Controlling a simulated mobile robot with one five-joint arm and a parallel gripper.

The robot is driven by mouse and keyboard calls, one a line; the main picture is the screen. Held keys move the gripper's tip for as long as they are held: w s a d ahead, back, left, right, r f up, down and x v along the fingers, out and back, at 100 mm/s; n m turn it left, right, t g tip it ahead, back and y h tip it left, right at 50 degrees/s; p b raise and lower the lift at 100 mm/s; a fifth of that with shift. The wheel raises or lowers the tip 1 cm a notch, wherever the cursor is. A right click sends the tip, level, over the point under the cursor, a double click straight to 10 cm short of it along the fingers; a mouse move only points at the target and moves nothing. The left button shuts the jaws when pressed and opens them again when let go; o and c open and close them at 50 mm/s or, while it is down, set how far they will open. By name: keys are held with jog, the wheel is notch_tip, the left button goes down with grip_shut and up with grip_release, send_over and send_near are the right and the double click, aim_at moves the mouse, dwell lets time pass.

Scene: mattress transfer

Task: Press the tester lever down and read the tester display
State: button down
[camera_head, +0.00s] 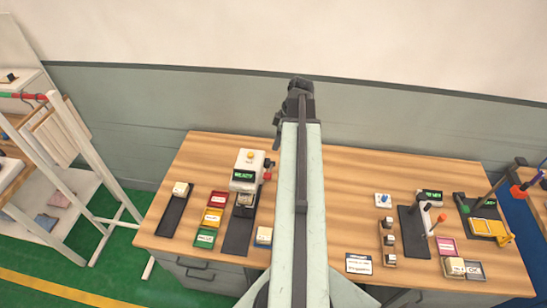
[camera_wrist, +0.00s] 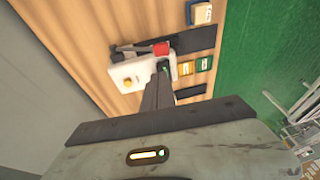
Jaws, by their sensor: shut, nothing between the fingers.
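The white tester (camera_head: 250,163) stands on the left half of the wooden bench, with an orange button on top and a dark display (camera_head: 243,175) showing green text that looks like READY. Its lever has a red knob (camera_head: 268,172) on the right side. In the wrist view I see the white tester (camera_wrist: 128,80), with the red knob (camera_wrist: 161,48) on a grey lever bar. My gripper (camera_wrist: 160,74) is shut and empty, and its tips overlap the tester's edge in that view. I cannot tell whether they touch. In the head view my arm hides the fingertips.
Red, yellow and green trays (camera_head: 213,217) lie left of the tester, near dark mats with small blocks. On the right are a second device with a READY display (camera_head: 430,196), a red-tipped lever (camera_head: 440,218) and a yellow fixture (camera_head: 487,228). A wall stands behind the bench.

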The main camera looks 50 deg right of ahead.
aim_at(266, 175)
jog(key=b+x, duration=0.8)
jog(key=s+b+x, duration=0.1)
jog(key=b+x, duration=0.3)
jog(key=shift+w+f, duration=0.1)
jog(key=shift+f, duration=0.35)
jog(key=shift+a+f, duration=0.15)
jog(key=shift+f, duration=0.15)
